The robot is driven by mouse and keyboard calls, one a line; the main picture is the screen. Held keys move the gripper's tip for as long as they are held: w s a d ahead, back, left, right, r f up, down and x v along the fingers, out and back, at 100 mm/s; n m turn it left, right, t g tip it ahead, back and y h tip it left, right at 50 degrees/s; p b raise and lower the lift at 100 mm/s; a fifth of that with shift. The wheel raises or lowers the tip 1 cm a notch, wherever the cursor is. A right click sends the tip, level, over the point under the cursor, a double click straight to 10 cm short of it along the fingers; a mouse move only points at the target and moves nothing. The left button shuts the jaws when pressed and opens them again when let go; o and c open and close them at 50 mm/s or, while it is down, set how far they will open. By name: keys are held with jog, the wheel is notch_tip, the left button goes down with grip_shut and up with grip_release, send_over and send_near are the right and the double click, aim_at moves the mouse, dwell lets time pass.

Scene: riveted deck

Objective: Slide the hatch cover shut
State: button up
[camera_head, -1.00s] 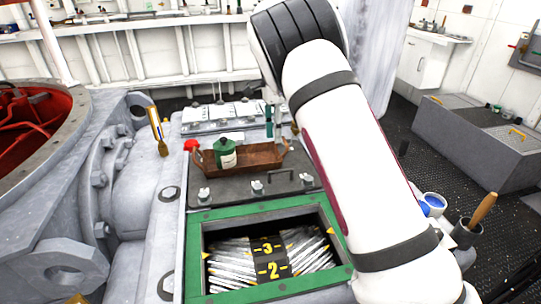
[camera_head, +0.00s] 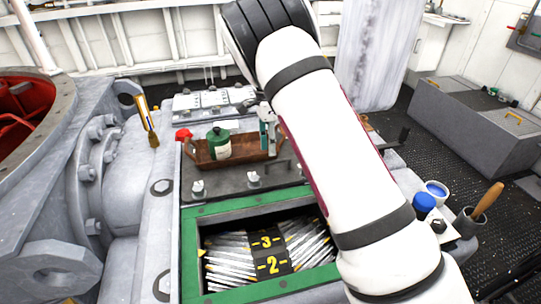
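The hatch is a green rectangular frame (camera_head: 190,250) around an open hole at the lower middle of the head view. Inside it, white-streaked slanting sides flank a dark strip (camera_head: 265,255) marked 3 and 2 in yellow. Behind the hole lies a dark flat plate (camera_head: 228,184) with bolts and a dark bar handle, which looks like the hatch cover, slid back. My white arm crosses the right side of the hatch and hides part of the plate and frame. My gripper does not show clearly; the arm may hide it.
A brown tray (camera_head: 205,160) with a green canister (camera_head: 218,143) stands at the plate's far part. A brush (camera_head: 148,120) stands at left beside large bolted machinery. Blue-topped containers (camera_head: 424,206) and a wooden-handled pot (camera_head: 472,222) stand at right. A grey chest (camera_head: 490,140) is farther right.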

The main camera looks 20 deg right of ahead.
jog(key=shift+s+f, duration=0.2)
jog(key=shift+f, duration=0.75)
jog(key=shift+s+f, duration=0.2)
jog(key=shift+f, duration=0.75)
jog(key=shift+c, duration=0.6)
grip_shut()
